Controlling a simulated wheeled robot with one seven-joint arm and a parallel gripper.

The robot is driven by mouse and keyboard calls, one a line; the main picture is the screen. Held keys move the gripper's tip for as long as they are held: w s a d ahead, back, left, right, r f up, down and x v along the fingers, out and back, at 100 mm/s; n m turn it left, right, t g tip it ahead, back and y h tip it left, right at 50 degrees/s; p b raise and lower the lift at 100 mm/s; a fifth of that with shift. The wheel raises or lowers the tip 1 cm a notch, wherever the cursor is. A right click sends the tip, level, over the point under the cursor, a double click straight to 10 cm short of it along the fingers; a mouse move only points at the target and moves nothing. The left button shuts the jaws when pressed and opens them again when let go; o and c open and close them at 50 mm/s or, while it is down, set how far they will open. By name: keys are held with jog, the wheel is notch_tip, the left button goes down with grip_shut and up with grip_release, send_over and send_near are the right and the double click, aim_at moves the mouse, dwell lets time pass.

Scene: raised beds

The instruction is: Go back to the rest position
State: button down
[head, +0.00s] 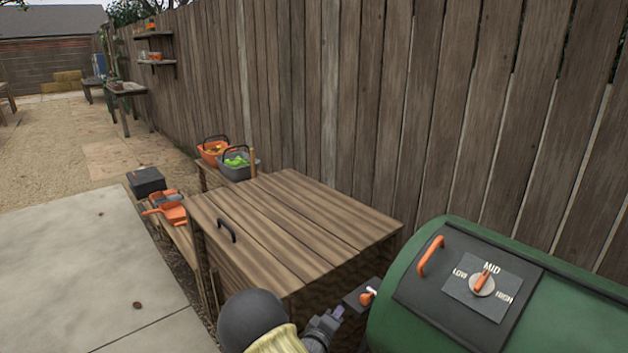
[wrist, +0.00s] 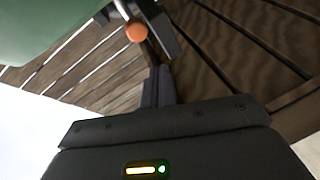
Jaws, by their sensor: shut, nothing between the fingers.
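My gripper (head: 336,314) is low in the head view, at the front of a wooden box and left of a green drum. It also shows in the wrist view (wrist: 160,72), with its dark fingers together and nothing seen between them. A small dark block with an orange-tipped lever (head: 367,296) is just right of the fingertips. In the wrist view the orange tip (wrist: 136,31) lies past the fingers. I cannot tell whether the fingers touch the block.
The wooden box (head: 290,220) with a dark handle stands close beside my arm. The green drum (head: 420,270) with a LOW-MID-HIGH dial (head: 482,284) is at right. Baskets (head: 213,150), orange tools (head: 170,210) and a fence stand beyond. Paving at left is clear.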

jog(key=s+d+r+m+g+y, duration=0.3)
jog(key=s+r+g, duration=0.1)
jog(key=s, duration=0.6)
jog(key=s+d+r+m+g+y, duration=0.2)
jog(key=s+d+r+m+g, duration=0.15)
jog(key=s, duration=0.55)
jog(key=s+d+r+m+g+y, duration=0.25)
jog(key=s+r+g, duration=0.2)
jog(key=s, duration=0.55)
notch_tip(320, 180, up, 24)
jog(key=p, duration=2.4)
jog(key=shift+w, duration=0.2)
jog(key=shift+a+f, duration=0.1)
jog(key=shift+f, duration=0.05)
